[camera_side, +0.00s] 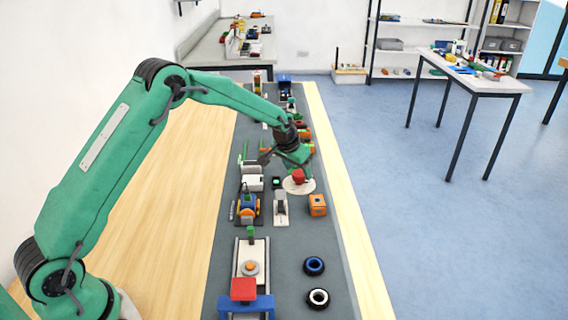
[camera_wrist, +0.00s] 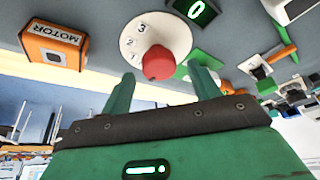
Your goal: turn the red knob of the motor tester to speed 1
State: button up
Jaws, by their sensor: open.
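The red knob (camera_side: 298,176) stands on a round white dial (camera_side: 291,187) on the grey mat, in the side view. In the wrist view the red knob (camera_wrist: 158,63) sits on the white dial (camera_wrist: 178,32), whose marks 1, 2 and 3 show left of and above the knob. A small black display (camera_wrist: 198,10) reads a green 0. The orange box labelled MOTOR (camera_wrist: 55,46) lies left of the dial; it also shows in the side view (camera_side: 317,204). My gripper (camera_wrist: 163,82) is open, its green fingers on either side of the knob's near edge. I cannot tell whether they touch it.
Two dark rings (camera_side: 314,266) lie near the front right of the mat (camera_side: 283,278). A blue and orange device (camera_side: 249,208) and a white tray with a red block (camera_side: 243,289) stand to the left. Several small items crowd the mat's far end.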

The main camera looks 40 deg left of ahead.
jog(key=shift+w+f, duration=0.25)
jog(key=shift+f, duration=0.35)
jog(key=c, duration=1)
jog(key=shift+o, duration=0.2)
jog(key=shift+a+m, duration=0.1)
jog(key=shift+m, duration=0.6)
